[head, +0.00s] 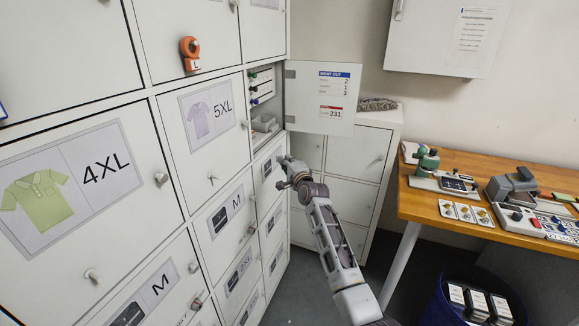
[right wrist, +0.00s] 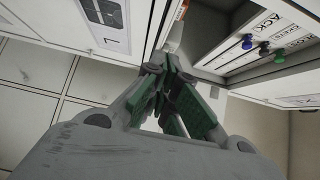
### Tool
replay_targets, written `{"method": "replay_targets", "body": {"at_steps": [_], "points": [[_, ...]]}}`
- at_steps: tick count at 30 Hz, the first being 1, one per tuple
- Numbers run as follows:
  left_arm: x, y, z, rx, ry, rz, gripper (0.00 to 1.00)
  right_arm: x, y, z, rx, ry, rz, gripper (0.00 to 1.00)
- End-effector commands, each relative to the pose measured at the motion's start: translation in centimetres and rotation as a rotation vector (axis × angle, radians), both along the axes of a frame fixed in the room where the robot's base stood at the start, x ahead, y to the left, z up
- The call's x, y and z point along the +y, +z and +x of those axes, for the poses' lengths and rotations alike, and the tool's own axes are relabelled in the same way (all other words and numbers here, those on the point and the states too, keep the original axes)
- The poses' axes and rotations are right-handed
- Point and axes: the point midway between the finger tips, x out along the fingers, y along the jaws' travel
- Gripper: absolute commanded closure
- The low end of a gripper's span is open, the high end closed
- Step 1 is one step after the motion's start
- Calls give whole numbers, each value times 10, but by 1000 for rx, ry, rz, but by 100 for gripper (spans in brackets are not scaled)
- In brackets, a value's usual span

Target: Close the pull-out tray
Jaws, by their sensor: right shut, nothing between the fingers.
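A compartment in the locker wall stands open in the head view. A grey tray-like part (head: 264,124) shows low in it, partly hidden by the frame; I cannot tell how far it is pulled out. Above it is a labelled white front (head: 262,84) with several coloured knobs, which also shows in the right wrist view (right wrist: 262,50). My right gripper (head: 284,162) is below the open compartment, close to the locker fronts. It is shut and empty; its green-padded fingers (right wrist: 166,74) point at the locker edge in the right wrist view. My left gripper is not in view.
The compartment's door (head: 322,98) stands swung open to the right, above my right gripper. Closed lockers with knobs fill the left. A low white cabinet (head: 350,160) stands behind my right arm. A wooden bench (head: 430,205) with devices is at the right.

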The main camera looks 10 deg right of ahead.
Motion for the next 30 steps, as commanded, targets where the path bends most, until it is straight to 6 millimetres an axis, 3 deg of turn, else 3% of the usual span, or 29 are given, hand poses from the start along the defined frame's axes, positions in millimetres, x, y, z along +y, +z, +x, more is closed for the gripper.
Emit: {"method": "replay_targets", "body": {"at_steps": [13,30], "points": [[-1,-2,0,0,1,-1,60,-5,0,-30,-1,0,0,100],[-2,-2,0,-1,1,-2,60,-6,0,-34,0,0,-3,100]]}}
